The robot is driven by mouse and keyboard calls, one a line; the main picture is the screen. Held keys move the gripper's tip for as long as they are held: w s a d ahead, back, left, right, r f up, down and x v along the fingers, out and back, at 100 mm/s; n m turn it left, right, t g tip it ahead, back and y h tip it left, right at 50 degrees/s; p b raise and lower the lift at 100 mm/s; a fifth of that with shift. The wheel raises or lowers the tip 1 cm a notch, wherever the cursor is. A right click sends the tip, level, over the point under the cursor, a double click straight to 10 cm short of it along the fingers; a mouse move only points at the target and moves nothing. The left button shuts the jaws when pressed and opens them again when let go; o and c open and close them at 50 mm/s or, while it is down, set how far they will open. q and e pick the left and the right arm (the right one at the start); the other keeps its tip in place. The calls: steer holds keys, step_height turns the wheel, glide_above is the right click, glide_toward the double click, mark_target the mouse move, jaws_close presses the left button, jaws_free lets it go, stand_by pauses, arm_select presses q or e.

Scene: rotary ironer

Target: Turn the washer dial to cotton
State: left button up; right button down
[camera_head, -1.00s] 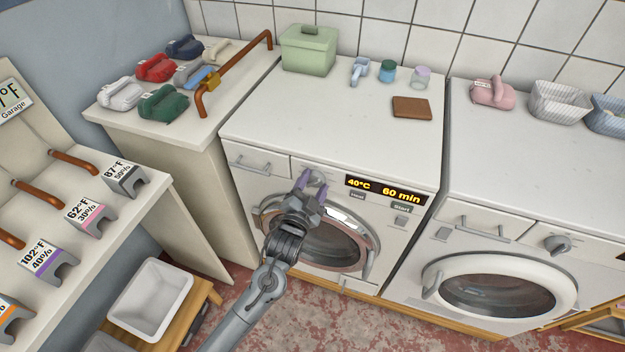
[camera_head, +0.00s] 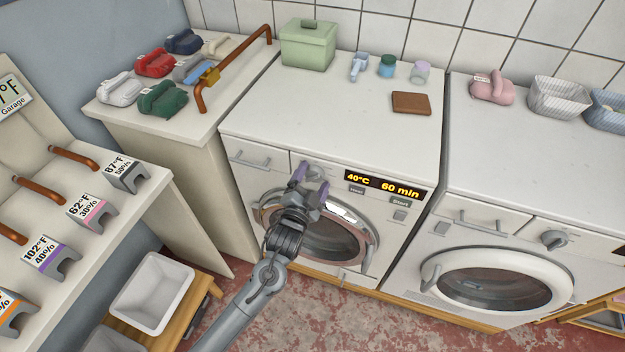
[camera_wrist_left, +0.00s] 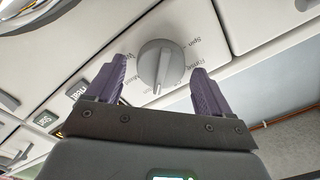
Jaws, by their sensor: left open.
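The washer (camera_head: 340,120) stands in the middle with a display reading 40°C and 60 min. Its grey round dial (camera_wrist_left: 160,66) has a raised bar grip and printed words around it. Spin is readable, but I cannot make out cotton. In the head view the dial (camera_head: 312,170) is partly hidden by my left gripper (camera_head: 312,180). In the left wrist view, the open purple fingers of this gripper (camera_wrist_left: 158,72) are on either side of the dial, with visible gaps. Contact is not visible. My right gripper is not in view.
The washer's round door (camera_head: 335,236) is below the dial. Heat and Start buttons (camera_head: 400,203) sit under the display. A second machine (camera_head: 500,255) stands at right. A green box (camera_head: 308,48) and a brown wallet-like item (camera_head: 411,103) lie on the washer top.

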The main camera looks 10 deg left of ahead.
arm_select(q)
steer(key=shift+s, duration=0.1)
steer(key=s+a, duration=0.1)
steer(key=s, duration=0.9)
steer(key=shift+s+a, duration=0.25)
steer(key=shift+a, duration=0.1)
